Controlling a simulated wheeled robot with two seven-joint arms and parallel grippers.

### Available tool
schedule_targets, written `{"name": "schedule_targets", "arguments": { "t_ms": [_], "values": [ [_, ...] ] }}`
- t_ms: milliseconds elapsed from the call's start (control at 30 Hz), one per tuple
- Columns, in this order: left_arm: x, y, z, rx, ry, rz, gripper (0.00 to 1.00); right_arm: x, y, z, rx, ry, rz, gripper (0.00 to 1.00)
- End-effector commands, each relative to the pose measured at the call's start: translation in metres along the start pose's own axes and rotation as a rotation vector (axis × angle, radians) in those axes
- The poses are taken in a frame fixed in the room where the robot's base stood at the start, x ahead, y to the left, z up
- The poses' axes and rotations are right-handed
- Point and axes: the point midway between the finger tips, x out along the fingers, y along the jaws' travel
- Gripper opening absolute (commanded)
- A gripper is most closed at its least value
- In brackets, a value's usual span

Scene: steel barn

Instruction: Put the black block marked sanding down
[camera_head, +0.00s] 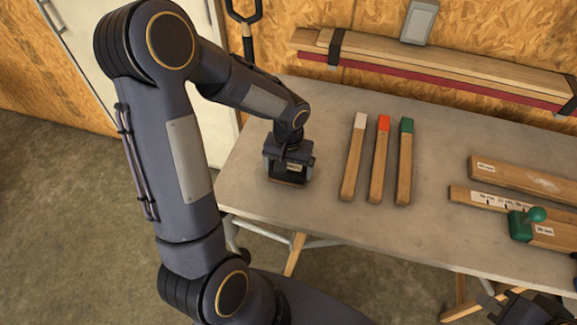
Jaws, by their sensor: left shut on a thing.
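My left gripper (289,154) points down over the left end of the grey workbench (330,115). It is shut on the black block (292,178), which has a small pale label and a tan strip along its bottom edge. The gripper covers the upper part of the block, and the label is too small to read. The block is low over the bench top; I cannot tell whether it touches. My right gripper (522,309) shows only in part at the bottom right corner, in front of the bench, and its fingers are not clear.
Three wooden sticks with white (353,160), red (379,160) and green (405,160) ends lie right of the block. Labelled boards (525,180) and a green-handled tool (521,226) lie further right. Bare bench top surrounds the block; its left and front edges are near.

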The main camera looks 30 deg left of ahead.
Motion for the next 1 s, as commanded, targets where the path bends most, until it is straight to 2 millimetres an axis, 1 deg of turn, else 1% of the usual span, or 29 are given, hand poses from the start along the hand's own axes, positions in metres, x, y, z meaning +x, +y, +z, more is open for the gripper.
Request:
{"name": "schedule_targets", "arguments": {
  "t_ms": [133,167,200,433,500,567,667,900,1000],
  "values": [
    [0.005,0.0,0.0,0.0,0.001,0.0,0.69,0.004,0.002,0.002,0.0,0.0,0.0,0.0],
    [0.003,0.0,0.0,0.0,0.001,0.0,0.94,0.003,0.001,0.002,0.0,0.0,0.0,0.0],
    [0.003,0.0,0.0,0.0,0.0,0.0,1.0,0.003,0.001,0.001,0.0,0.0,0.0,0.0],
    [0.002,0.0,0.0,0.0,0.0,0.0,1.0,0.002,0.001,0.001,0.0,0.0,0.0,0.0],
    [-0.002,0.0,0.0,0.0,0.0,0.0,1.0,-0.001,-0.001,-0.001,0.0,0.0,0.0,0.0],
    [-0.006,0.0,-0.001,0.0,0.004,0.0,1.0,-0.001,0.0,0.0,0.0,0.001,0.0,0.0],
    [-0.022,0.0,-0.002,0.0,0.007,0.0,1.0,0.0,0.0,0.0,0.0,0.0,0.0,0.0],
    [-0.075,0.0,-0.001,-0.001,0.007,0.001,1.0,0.0,0.0,0.0,0.0,0.0,0.0,0.0],
    [-0.094,0.0,-0.001,0.001,0.006,0.001,1.0,0.0,0.0,0.0,0.0,0.0,0.0,0.0]
  ]
}}
